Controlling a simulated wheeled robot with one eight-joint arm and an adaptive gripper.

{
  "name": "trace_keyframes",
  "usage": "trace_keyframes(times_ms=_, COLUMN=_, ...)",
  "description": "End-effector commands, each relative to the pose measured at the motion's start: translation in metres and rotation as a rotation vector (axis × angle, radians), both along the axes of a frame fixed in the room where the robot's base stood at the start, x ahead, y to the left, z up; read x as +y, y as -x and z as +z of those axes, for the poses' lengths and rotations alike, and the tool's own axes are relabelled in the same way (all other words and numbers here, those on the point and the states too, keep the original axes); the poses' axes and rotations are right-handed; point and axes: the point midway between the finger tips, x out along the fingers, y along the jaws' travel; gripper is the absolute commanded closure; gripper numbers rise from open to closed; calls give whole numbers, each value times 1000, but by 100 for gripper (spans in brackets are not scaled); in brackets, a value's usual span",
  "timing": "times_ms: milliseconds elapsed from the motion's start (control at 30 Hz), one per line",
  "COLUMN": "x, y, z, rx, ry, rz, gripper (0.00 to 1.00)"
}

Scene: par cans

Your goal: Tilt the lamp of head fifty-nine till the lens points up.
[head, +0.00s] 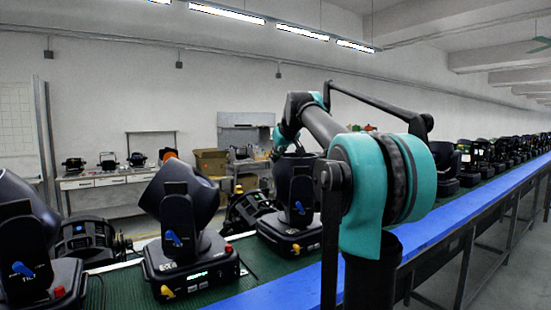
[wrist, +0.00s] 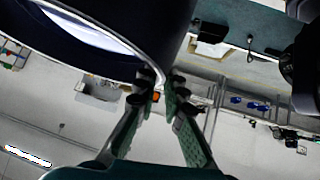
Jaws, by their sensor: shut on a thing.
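A black moving-head lamp (head: 301,180) stands on its base (head: 291,228) on the green belt, left of my arm. My gripper (head: 285,140) is at the upper part of this lamp, partly hidden by it and my arm. In the wrist view, my gripper (wrist: 158,82) is shut on the rim of the dark lamp housing (wrist: 165,30). The pale lens (wrist: 85,25) shows inside that rim. I cannot read a number fifty-nine on any base.
Another lamp (head: 182,195) stands on the belt to the left, with one more at the left edge (head: 22,230). A row of lamps (head: 500,153) runs to the far right. The blue conveyor edge (head: 455,215) runs along the near side. Workbenches (head: 110,180) stand behind.

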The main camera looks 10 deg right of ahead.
Motion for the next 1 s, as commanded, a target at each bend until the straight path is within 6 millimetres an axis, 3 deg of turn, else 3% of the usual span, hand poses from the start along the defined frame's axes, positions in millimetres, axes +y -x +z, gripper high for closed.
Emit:
trace_keyframes(times_ms=67, x=-4, y=0, z=-1, rx=1, ry=7, rz=-4, gripper=100)
trace_keyframes(times_ms=100, x=-4, y=0, z=-1, rx=1, ry=7, rz=-4, gripper=88)
trace_keyframes(times_ms=233, x=-4, y=0, z=-1, rx=1, ry=6, rz=-3, gripper=72)
trace_keyframes(times_ms=633, x=-3, y=5, z=3, rx=1, ry=3, rz=-2, gripper=71)
trace_keyframes(times_ms=1000, x=-11, y=55, z=48, rx=2, ry=3, rz=-3, gripper=71)
